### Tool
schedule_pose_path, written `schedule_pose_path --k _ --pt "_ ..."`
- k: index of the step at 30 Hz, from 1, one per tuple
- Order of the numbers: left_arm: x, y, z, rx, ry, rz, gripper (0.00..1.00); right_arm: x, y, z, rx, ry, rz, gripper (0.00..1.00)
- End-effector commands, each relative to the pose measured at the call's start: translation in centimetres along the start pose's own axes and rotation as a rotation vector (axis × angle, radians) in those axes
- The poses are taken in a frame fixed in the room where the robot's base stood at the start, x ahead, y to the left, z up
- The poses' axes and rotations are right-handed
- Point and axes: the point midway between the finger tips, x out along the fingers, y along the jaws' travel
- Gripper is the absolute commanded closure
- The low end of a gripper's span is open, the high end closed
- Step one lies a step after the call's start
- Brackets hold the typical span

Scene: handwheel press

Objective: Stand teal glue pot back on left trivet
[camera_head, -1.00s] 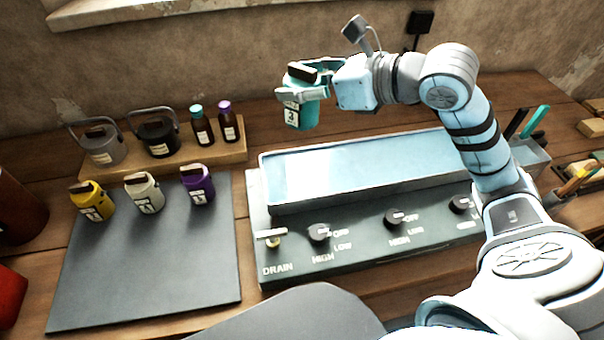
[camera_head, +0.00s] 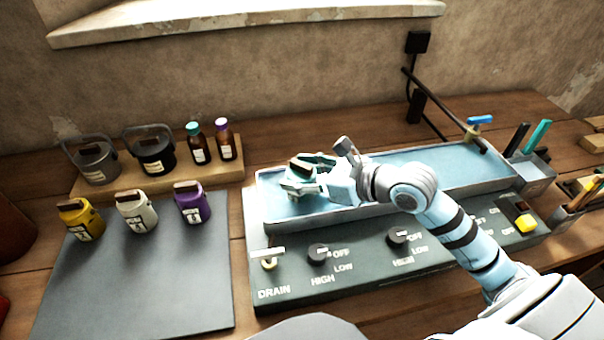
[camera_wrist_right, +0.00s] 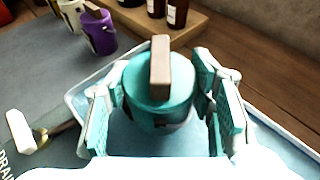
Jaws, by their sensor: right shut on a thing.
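The teal glue pot (camera_wrist_right: 150,92), with a brown block handle on its lid, is held upright between the fingers of my right gripper (camera_head: 303,178). The wrist view shows a finger pad on each side of the pot. In the head view the pot is mostly hidden by the gripper, at the left end of the long pale-blue bath (camera_head: 420,166). I cannot tell whether its base touches anything. No trivet can be made out; the area under the pot is hidden. My left gripper is not in view.
The control panel (camera_head: 370,262) with knobs and a drain lever (camera_head: 267,255) lies in front of the bath. Yellow (camera_head: 80,222), white (camera_head: 137,212) and purple (camera_head: 192,204) pots stand on the dark mat (camera_head: 140,285). Kettles and bottles stand on a board behind. A blue-handled tap (camera_head: 478,125) is at back right.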

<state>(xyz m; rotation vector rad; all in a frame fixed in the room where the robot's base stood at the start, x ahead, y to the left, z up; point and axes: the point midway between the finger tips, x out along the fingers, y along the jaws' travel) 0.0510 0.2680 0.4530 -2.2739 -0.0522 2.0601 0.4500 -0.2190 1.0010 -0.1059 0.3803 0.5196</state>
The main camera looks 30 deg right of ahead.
Motion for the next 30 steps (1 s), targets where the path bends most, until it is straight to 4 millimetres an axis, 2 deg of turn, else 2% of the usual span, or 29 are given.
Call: schedule_pose_path --k 1,4,5,16,24,26,30 --pt "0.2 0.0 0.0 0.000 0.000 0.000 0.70 0.1 0.0 -0.2 0.000 0.000 0.000 0.49" --pt "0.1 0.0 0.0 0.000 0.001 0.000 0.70 0.1 0.0 -0.1 0.000 0.000 0.000 0.33" --pt "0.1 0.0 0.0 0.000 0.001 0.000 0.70 0.1 0.0 -0.1 0.000 0.000 0.000 0.31" --pt "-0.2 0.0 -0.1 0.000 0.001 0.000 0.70 -0.2 0.0 0.2 0.000 0.001 -0.001 0.31" --pt "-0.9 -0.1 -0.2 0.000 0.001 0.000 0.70 -3.3 0.1 0.1 -0.009 0.010 0.002 0.31" --pt "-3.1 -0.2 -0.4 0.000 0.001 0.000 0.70 -4.6 -0.4 0.6 0.001 0.014 -0.017 0.31" --pt "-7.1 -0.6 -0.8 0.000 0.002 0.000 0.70 -7.2 0.0 1.2 0.003 0.010 0.002 0.31"
